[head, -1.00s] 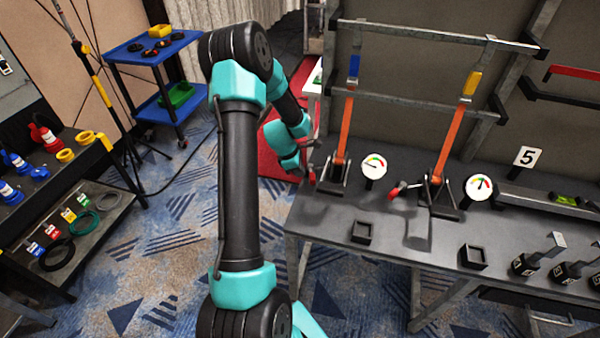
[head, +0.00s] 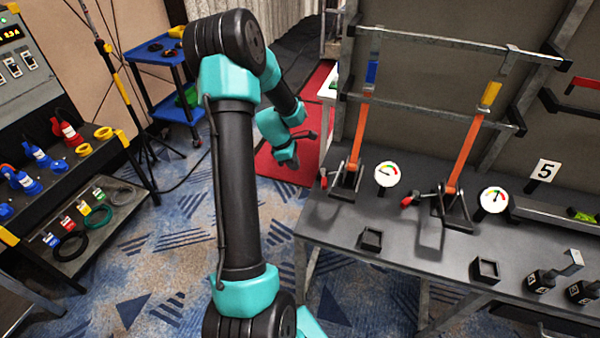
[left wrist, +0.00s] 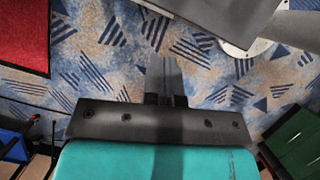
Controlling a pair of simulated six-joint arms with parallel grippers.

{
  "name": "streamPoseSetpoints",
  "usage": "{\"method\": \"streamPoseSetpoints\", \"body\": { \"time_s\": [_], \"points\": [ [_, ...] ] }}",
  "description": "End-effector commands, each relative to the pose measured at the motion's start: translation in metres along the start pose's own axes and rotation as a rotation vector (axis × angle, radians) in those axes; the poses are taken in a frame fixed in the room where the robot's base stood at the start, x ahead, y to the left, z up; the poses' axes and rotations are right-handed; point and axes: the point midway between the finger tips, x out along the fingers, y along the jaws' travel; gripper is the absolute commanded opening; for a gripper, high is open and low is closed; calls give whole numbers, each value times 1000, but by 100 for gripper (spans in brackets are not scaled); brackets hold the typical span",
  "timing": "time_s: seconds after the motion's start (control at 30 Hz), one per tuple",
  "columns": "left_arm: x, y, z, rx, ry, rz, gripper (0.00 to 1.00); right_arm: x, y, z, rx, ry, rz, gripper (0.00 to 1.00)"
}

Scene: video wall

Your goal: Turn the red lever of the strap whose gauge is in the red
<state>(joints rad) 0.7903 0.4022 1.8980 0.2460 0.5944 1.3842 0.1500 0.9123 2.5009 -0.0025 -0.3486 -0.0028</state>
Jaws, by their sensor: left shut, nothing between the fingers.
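Two orange straps run up from ratchets on the grey bench in the head view. The left strap (head: 361,125) has a blue end, a small red lever (head: 323,181) and a round gauge (head: 387,174); its needle seems to point left, away from the red. The right strap (head: 464,154) has a yellow end, a red lever (head: 407,201) and a gauge (head: 494,200); its needle seems to point up and right, towards the red. My left gripper (left wrist: 164,76) is shut and empty above the carpet. In the head view it is left of the bench, apart from both levers.
The bench (head: 330,222) carries small square holders (head: 371,239) and a sign with a 5 (head: 545,170). A metal frame stands behind the straps. A red mat (head: 270,168) lies left of the bench. A rack with plugs and cables (head: 85,240) stands left. Patterned carpet between is open.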

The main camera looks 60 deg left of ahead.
Motion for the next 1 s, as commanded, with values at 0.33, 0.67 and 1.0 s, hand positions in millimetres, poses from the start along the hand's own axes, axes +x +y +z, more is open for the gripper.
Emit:
{"method": "streamPoseSetpoints", "body": {
  "time_s": [0.33,0.67,1.0],
  "points": [
    [-38,-2,0,0,0,1,0,0,0,0,0,0,0,43],
    [-39,-2,0,0,0,0,0,0,0,0,0,0,0,43],
    [-37,-19,6,104,21,-32,0,0,0,0,0,0,0,43]
  ]
}}
